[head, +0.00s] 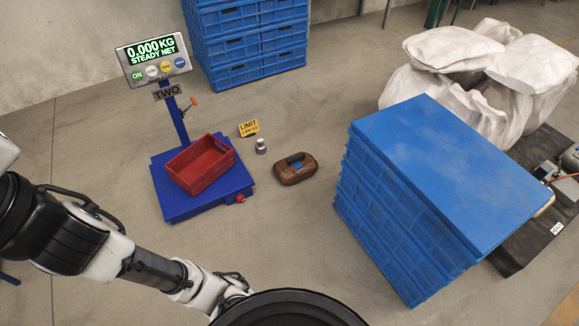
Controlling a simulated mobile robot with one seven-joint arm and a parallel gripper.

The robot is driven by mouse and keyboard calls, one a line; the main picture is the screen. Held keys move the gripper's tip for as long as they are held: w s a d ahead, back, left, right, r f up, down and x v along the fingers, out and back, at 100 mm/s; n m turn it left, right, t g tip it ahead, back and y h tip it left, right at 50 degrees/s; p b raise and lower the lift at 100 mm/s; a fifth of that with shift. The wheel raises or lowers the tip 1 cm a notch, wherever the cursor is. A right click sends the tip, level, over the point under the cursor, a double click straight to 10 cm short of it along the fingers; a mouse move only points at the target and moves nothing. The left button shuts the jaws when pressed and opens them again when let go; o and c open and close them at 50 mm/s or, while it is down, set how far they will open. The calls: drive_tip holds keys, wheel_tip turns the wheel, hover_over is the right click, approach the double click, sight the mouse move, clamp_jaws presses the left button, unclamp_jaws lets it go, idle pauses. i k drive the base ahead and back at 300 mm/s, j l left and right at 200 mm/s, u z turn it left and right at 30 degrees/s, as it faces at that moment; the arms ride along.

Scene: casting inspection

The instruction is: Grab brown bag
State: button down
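The brown bag (290,174) is a small rounded brown case with a dark handle and a small blue patch on top. It sits on the grey floor in the middle of the head view, between the blue scale and the large blue crate stack. Nothing touches it. My arm comes in from the left and runs along the lower left, short of the bag. My gripper's fingers do not show; the end of the arm is hidden behind the dark round part at the bottom edge.
A blue floor scale (182,208) holds a red crate (186,178); its display (153,50) reads 0.000 KG. A metal weight (261,146) and yellow LIMIT sign (249,128) stand by the bag. Blue crates (385,212) rise at right, white sacks (535,62) behind. Floor before the bag is clear.

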sight(300, 165)
drive_tip(key=k, duration=0.1)
drive_tip(key=i+j+z, duration=0.2)
drive_tip(key=i+j, duration=0.2)
drive_tip(key=i+j+z, duration=0.2)
drive_tip(key=i+j, duration=0.15)
drive_tip(key=j, duration=0.15)
drive_tip(key=i+j+z, duration=0.2)
drive_tip(key=i+j, duration=0.15)
drive_tip(key=j, duration=0.2)
drive_tip(key=i+j+z, duration=0.15)
drive_tip(key=i+j, duration=0.15)
drive_tip(key=i+j+z, duration=0.15)
drive_tip(key=i+j, duration=0.15)
drive_tip(key=j, duration=0.25)
drive_tip(key=i, duration=0.35)
